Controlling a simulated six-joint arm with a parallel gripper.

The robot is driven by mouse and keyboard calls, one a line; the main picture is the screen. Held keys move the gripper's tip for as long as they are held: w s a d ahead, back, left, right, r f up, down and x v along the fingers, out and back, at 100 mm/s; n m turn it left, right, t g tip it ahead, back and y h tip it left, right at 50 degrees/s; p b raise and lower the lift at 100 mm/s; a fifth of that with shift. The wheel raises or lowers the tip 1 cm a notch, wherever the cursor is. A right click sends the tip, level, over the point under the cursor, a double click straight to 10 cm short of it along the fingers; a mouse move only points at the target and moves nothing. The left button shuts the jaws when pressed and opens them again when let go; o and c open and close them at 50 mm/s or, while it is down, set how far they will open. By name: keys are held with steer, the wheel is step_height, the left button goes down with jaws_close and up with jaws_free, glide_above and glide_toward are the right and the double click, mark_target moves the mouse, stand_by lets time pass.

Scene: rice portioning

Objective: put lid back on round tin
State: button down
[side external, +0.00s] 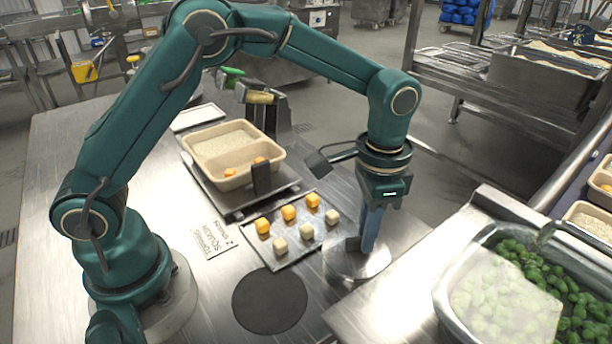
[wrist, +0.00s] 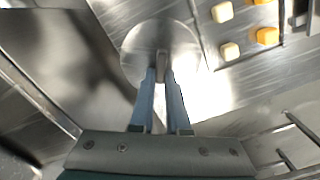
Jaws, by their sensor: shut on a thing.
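My gripper (side external: 367,246) points down at the right of the steel table, its blue fingers shut on the upright knob of a round shiny metal lid (side external: 345,266). In the wrist view the fingers (wrist: 161,76) close on the knob from both sides, and the lid (wrist: 150,38) shows as a flat bright disc beyond them. I cannot make out the round tin apart from the lid. Glare and the fingers hide the lid's underside, so I cannot tell whether it rests on a tin or on the table.
A tray (side external: 295,250) with several orange and pale cubes lies just left of the lid. A two-part beige container (side external: 203,172) stands behind it. A dark round mat (side external: 270,322) lies in front. A steel pan (side external: 446,300) of green vegetables is at right.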

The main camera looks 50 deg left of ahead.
steer(key=c, duration=0.8)
jaws_free()
steer(key=o, duration=0.5)
steer(key=shift+c, duration=0.2)
steer(key=shift+r, duration=3.5)
